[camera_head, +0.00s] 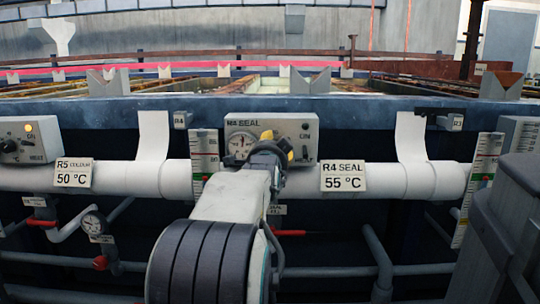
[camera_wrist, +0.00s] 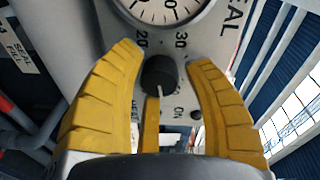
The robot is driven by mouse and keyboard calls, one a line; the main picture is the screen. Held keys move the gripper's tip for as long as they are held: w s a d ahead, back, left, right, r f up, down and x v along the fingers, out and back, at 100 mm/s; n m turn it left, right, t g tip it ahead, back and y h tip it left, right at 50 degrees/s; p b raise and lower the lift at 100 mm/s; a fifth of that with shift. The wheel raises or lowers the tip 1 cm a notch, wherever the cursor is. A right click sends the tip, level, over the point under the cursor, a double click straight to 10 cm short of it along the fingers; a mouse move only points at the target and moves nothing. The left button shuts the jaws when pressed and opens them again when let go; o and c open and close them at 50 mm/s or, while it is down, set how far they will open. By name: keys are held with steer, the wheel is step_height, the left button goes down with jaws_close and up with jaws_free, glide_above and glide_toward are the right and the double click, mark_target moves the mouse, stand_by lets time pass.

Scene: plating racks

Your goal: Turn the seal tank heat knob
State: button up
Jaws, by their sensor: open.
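The R4 SEAL control box (camera_head: 290,127) is a light grey box on the tank front, with a round dial gauge (camera_head: 241,143). Its black heat knob (camera_wrist: 160,74) with a pale pointer line shows in the wrist view, just below the gauge (camera_wrist: 168,8). My gripper (camera_wrist: 166,62) has yellow ribbed fingers, open, one on each side of the knob with a visible gap. In the head view my gripper (camera_head: 277,147) is in front of the box and hides the knob.
A white pipe (camera_head: 290,183) runs across below the box, with an R4 SEAL 55 °C sign (camera_head: 344,177) and an R5 COLOUR 50 °C sign (camera_head: 74,173). Another control box (camera_head: 28,139) is at far left. Level scales (camera_head: 478,176) stand beside the pipe. Red-handled valves sit below.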

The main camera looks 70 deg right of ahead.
steer(key=v, duration=1.1)
steer(key=shift+a, duration=0.2)
steer(key=shift+r, duration=0.1)
